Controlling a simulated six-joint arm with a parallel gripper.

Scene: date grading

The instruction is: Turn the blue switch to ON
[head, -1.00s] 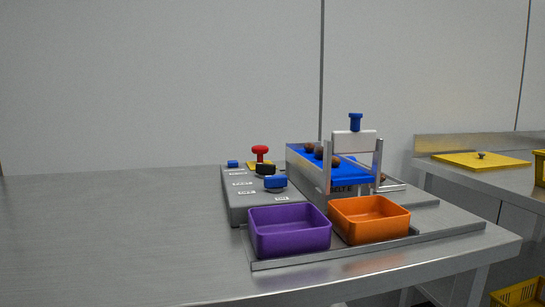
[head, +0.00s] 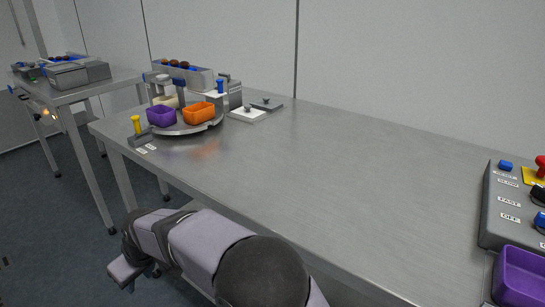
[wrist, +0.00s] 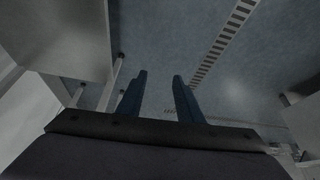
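The blue switch (head: 540,221) is a blue knob on a grey control box (head: 497,225), cut by the right edge of the head view. An OFF label (head: 510,218) lies to its left; its ON label and exact setting cannot be made out. My gripper (wrist: 158,80) is open and empty in the wrist view, its two dark fingers apart over the floor. My arm is at the bottom left of the head view, in front of the table and far from the box. The switch is not in the wrist view.
The control box also bears a small blue button (head: 505,165), a black knob (head: 538,194) and a red knob (head: 541,163). A purple bin (head: 520,277) stands before it. The middle of the steel table (head: 360,170) is clear. Another station with an orange bin (head: 199,113) stands at left.

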